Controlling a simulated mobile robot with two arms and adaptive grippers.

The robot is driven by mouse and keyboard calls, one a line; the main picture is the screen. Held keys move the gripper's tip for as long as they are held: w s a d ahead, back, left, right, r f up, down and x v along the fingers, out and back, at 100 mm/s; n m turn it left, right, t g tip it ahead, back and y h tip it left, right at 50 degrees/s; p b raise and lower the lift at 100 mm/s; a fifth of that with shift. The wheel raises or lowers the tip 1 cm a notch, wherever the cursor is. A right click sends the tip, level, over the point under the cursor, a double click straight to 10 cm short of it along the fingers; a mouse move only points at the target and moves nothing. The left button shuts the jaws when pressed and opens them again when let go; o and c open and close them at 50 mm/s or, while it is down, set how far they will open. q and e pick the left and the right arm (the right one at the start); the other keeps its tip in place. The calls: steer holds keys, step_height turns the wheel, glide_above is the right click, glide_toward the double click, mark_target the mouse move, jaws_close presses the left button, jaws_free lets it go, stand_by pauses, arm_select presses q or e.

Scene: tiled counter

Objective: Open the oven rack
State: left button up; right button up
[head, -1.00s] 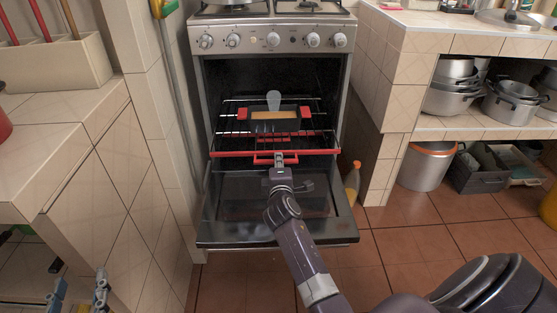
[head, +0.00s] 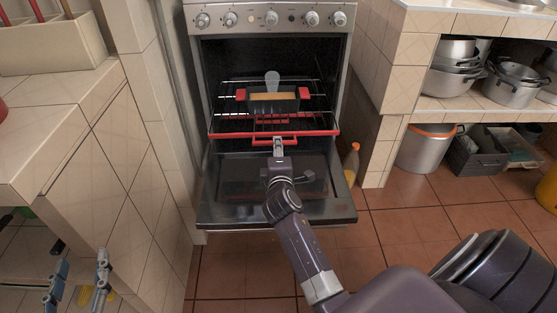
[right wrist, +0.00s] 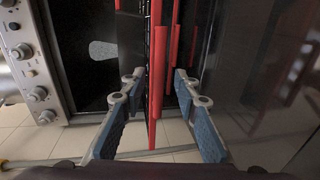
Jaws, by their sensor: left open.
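The oven rack (head: 232,124) is a wire shelf with a red front bar and a red handle, inside the oven (head: 271,60), whose door (head: 230,211) hangs open. How far the rack stands out is hard to tell. My right gripper (head: 278,146) is at the red handle, over the open door. In the right wrist view, a red bar (right wrist: 157,85) runs between the two separated blue fingers of my right gripper (right wrist: 157,86); I see no clear grip on it. My left gripper (head: 78,270) is open and empty at the lower left, far from the rack.
A dark loaf pan (head: 271,104) with red handles and tan contents sits on the rack. A tiled counter (head: 60,150) stands left. A bottle (head: 351,163) stands right of the door by a tiled pillar. Tiled floor (head: 410,230) is free at the front right.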

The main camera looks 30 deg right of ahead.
steer(key=v, duration=0.8)
